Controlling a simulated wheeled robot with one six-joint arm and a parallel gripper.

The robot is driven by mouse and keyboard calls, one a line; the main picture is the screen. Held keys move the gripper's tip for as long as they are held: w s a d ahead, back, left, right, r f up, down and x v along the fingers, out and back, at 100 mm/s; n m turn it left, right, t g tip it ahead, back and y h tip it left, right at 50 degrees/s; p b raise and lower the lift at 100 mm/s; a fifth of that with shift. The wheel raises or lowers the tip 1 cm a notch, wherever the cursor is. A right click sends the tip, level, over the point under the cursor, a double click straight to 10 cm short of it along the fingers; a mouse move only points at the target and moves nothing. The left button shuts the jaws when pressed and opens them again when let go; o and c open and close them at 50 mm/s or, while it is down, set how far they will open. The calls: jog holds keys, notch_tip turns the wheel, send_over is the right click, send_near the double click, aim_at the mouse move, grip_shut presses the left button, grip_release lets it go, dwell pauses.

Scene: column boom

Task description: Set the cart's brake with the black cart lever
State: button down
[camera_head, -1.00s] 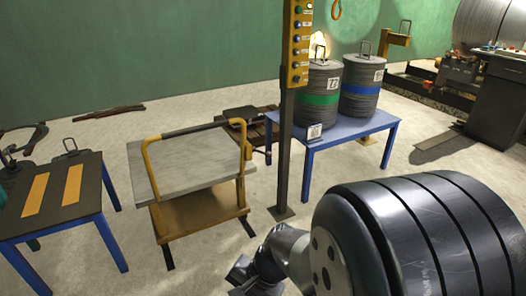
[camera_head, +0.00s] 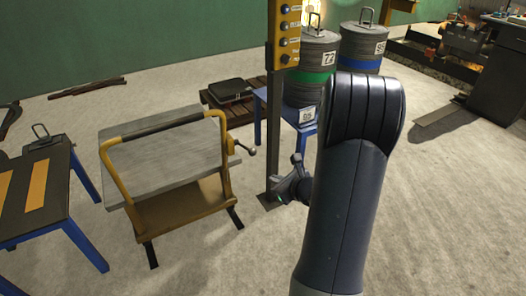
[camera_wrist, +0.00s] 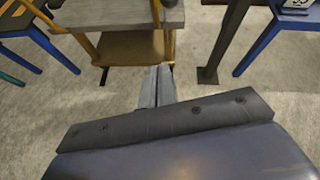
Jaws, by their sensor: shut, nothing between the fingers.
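The cart (camera_head: 182,196) has a yellow frame, a grey top and a lower yellow deck. It stands left of centre in the head view, and part of it shows at the top of the wrist view (camera_wrist: 125,47). The black cart lever (camera_head: 245,149), with a round knob, sticks out from the cart's right side near the top. My gripper (camera_head: 280,199) is to the right of and below the lever, apart from it, near the foot of the post. In the wrist view its fingers (camera_wrist: 158,86) are together and empty. The lever is not clearly visible there.
A dark-topped blue table (camera_head: 58,193) stands left of the cart. Floor in front of the cart is clear.

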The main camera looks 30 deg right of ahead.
jog(key=shift+w+d+f+m+h, duration=0.1)
jog(key=shift+w+d+m+h, duration=0.15)
jog(key=shift+d, duration=0.35)
jog(key=shift+w+d+m+h, duration=0.15)
jog(key=shift+d+m, duration=0.2)
jog(key=shift+d, duration=0.25)
jog(key=w+a+f+b, duration=0.1)
jog(key=w, duration=1)
jog(key=shift+w+a+f, duration=0.2)
jog(key=shift+a+f, duration=0.15)
jog(key=shift+a, duration=0.05)
jog(key=shift+r+p, duration=0.2)
jog(key=shift+p, duration=0.1)
